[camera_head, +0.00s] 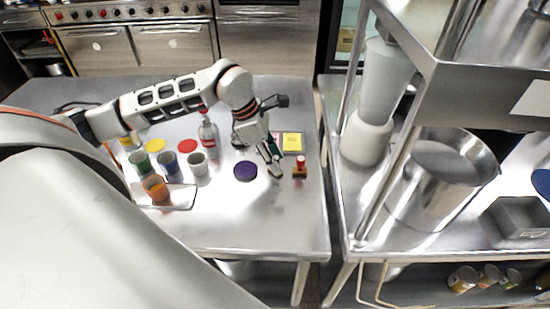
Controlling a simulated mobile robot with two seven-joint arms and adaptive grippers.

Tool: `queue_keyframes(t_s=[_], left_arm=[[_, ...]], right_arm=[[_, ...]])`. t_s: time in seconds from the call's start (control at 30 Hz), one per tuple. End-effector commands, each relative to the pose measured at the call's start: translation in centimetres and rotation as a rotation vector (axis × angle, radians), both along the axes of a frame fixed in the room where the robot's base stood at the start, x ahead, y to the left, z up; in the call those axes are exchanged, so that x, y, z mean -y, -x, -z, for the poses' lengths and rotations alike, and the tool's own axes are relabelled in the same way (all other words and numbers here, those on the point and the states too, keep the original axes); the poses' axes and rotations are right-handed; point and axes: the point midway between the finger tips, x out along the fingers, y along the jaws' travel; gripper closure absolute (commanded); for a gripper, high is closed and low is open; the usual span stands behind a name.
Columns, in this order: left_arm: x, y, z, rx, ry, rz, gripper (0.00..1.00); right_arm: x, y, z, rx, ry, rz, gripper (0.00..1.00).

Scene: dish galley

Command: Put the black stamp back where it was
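My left gripper (274,163) points down over the right part of the steel table (240,222). Its fingers are small and partly hidden by the wrist, so I cannot tell whether they are open or shut. I cannot clearly make out a black stamp. A dark shape shows partly behind my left wrist, but I cannot tell what it is. A red-handled stamp (300,167) stands upright just right of the gripper. A purple disc (245,171) lies to the gripper's left. A yellow square pad (292,143) lies behind the red stamp. My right gripper is not in view.
The table's front is clear. A steel shelf with a large pot (440,185) stands right, across a gap.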

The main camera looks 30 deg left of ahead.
Motion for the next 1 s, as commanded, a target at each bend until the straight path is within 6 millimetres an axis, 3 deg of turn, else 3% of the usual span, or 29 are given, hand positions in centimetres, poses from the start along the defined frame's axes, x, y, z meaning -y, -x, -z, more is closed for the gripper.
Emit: queue_keyframes(t_s=[0.23, 0.37, 0.8, 1.0], left_arm=[[0.0, 0.0, -0.3, -0.001, 0.000, 0.000, 0.67], [-0.5, 0.2, -1.4, 0.003, -0.002, 0.000, 0.67], [-3.2, 1.9, -9.2, 0.005, -0.002, -0.001, 0.67], [-3.8, 2.3, -11.1, 0.001, 0.000, 0.000, 0.67]], right_arm=[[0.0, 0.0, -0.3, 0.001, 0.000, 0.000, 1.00], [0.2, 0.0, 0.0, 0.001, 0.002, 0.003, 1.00], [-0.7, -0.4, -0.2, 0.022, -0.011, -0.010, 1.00], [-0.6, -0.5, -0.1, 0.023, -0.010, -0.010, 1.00]])
